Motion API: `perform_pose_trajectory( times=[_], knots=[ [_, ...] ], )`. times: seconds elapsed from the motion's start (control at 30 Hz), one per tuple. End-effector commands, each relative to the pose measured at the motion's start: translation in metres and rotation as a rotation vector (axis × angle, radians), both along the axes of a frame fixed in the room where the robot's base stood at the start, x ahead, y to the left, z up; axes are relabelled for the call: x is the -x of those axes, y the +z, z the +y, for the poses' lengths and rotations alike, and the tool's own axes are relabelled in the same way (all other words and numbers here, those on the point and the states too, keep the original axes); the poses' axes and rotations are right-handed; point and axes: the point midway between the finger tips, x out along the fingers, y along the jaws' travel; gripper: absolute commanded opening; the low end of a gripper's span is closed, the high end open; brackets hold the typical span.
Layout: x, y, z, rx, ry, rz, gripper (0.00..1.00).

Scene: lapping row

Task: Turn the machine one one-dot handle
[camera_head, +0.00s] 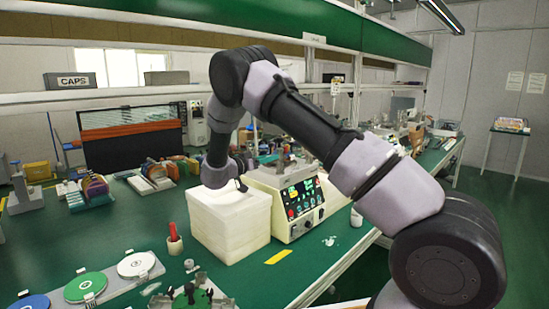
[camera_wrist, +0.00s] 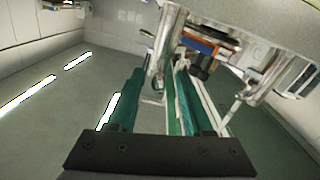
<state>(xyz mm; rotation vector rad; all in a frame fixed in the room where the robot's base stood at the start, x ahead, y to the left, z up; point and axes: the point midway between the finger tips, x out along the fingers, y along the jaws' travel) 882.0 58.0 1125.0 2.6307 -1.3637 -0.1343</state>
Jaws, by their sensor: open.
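The machine (camera_head: 285,212) is a cream box with a dark control panel (camera_head: 304,199) of coloured buttons, on the green bench. Metal fittings stand on its top, partly behind my arm. My gripper (camera_head: 241,184) is beside the machine's left side, above a white block stack; its fingers are small there. In the wrist view my gripper (camera_wrist: 156,98) is open, with its two dark teal fingers apart. Shiny metal parts (camera_wrist: 172,45) of a machine hang into the top of that view, close to the fingertips. I cannot make out the one-dot handle or its mark.
The white block stack (camera_head: 229,222) stands left of the machine, close under my gripper. A red-topped holder (camera_head: 174,238) and coloured discs (camera_head: 86,286) are at front left. A small white bottle (camera_head: 356,217) stands to the machine's right.

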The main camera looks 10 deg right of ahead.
Motion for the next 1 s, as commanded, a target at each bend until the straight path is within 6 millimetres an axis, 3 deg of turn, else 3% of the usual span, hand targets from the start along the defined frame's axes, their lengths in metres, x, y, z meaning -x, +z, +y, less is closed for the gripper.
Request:
perform_pose_trajectory(
  times=[0.2,0.43,0.8,0.87,1.0],
  knots=[
    [0.025,0.0,0.036,0.0,0.001,-0.001,0.51],
    [0.036,0.0,0.052,0.0,0.0,-0.001,0.51],
    [0.035,0.003,0.051,-0.01,0.003,-0.005,0.51],
    [0.031,0.009,0.046,-0.038,0.014,-0.015,0.51],
    [0.011,0.042,0.026,-0.178,0.085,-0.062,0.51]
  ],
)
